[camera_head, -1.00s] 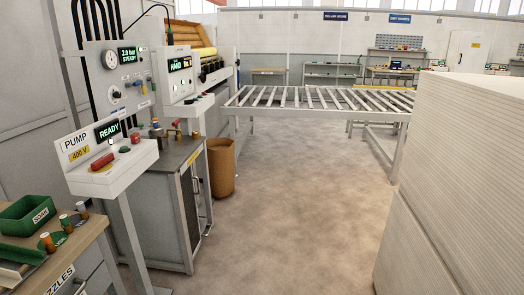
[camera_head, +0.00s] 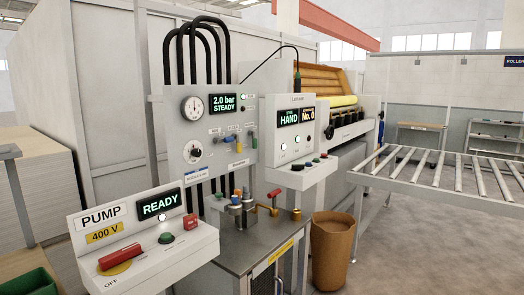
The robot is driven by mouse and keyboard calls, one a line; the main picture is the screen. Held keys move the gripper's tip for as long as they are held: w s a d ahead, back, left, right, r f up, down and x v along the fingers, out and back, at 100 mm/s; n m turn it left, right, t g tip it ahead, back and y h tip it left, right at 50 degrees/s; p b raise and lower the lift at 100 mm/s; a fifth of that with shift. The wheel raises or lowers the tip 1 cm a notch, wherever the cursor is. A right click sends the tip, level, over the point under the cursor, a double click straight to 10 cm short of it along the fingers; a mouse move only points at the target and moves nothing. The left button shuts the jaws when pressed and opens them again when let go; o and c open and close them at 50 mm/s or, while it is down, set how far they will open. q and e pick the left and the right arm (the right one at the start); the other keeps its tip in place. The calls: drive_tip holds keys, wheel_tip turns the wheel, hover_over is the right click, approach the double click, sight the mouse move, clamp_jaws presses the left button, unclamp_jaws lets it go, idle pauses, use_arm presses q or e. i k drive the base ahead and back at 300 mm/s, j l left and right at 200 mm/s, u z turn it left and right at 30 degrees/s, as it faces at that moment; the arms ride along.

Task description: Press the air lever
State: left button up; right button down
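A red lever or pipe piece (camera_head: 273,195) stands on the metal cabinet (camera_head: 258,244) below the panel. Neither of my grippers is in view.
A pump console (camera_head: 150,256) reading READY, with a red switch handle (camera_head: 122,256), stands in front at left. A console (camera_head: 290,151) reading HAND is right of the panel. A brown bin (camera_head: 331,252) and a roller conveyor (camera_head: 440,170) are at right, with bare floor between.

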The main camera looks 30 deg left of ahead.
sight(228, 139)
drive_tip(key=i+u, duration=0.45)
drive_tip(key=i+l+u, duration=0.1)
drive_tip(key=i+u, duration=0.2)
drive_tip(key=u, duration=0.15)
drive_tip(key=i+l+u, duration=0.2)
drive_tip(key=i+u, duration=0.25)
drive_tip(key=i+l+u, duration=0.2)
drive_tip(key=l+u, duration=0.25)
drive_tip(key=j, duration=0.15)
